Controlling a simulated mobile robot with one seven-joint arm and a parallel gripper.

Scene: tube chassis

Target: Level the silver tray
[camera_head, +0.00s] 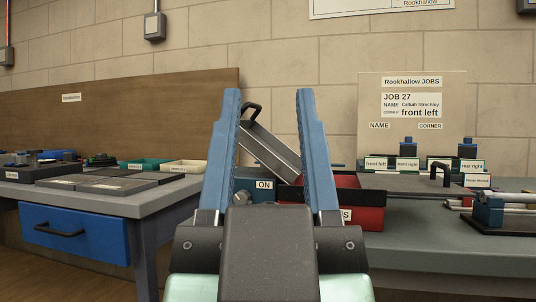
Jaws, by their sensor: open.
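A silver tray (270,150), a long channel, is tilted: its left end with a black handle (251,109) is high and it slopes down to the right. My gripper (268,93) is open, with its two blue fingers pointing up in the picture. The tray appears between and behind the fingers, partly hidden by them. I cannot tell whether they touch it. Its lower end is hidden by the right finger. A blue box (264,184) marked ON is below the tray, partly hidden by my gripper.
A red bin (370,217) stands right of my gripper, and a flat grey plate (415,183) with a black handle is beside it. A job board (412,100) reads "front left", with labelled blocks before it. The left bench (150,205) has a blue drawer (75,232) and shallow trays.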

